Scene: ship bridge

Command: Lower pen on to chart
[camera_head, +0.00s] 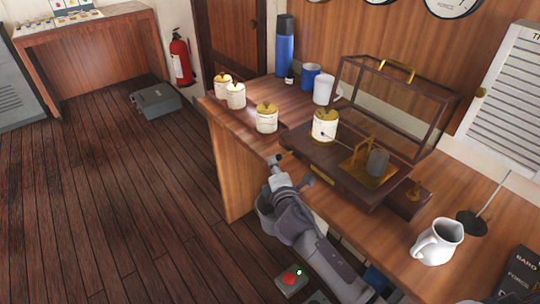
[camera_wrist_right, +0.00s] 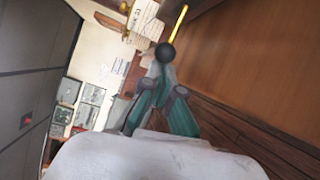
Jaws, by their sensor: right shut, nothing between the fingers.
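The recording instrument has a dark wooden base (camera_head: 300,152) on the counter. A cream drum (camera_head: 324,128) with a brass top stands at its left end, with a thin dark pen line across its face. A brass frame (camera_head: 360,150) and grey cylinder (camera_head: 378,163) stand to the right. My right gripper (camera_head: 275,160) is shut and empty, off the base's front left corner. In the right wrist view, a black ball knob (camera_wrist_right: 165,53) on a yellow rod (camera_wrist_right: 179,17) shows just past the closed fingertips (camera_wrist_right: 160,72); contact is unclear. The left gripper is not in view.
The framed glass cover (camera_head: 410,95) is tilted up behind the instrument. Several cream jars (camera_head: 266,118) stand left on the counter. A blue flask (camera_head: 285,47) and mugs (camera_head: 324,89) stand behind. A white jug (camera_head: 437,242) stands right. The floor to the left is mostly clear.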

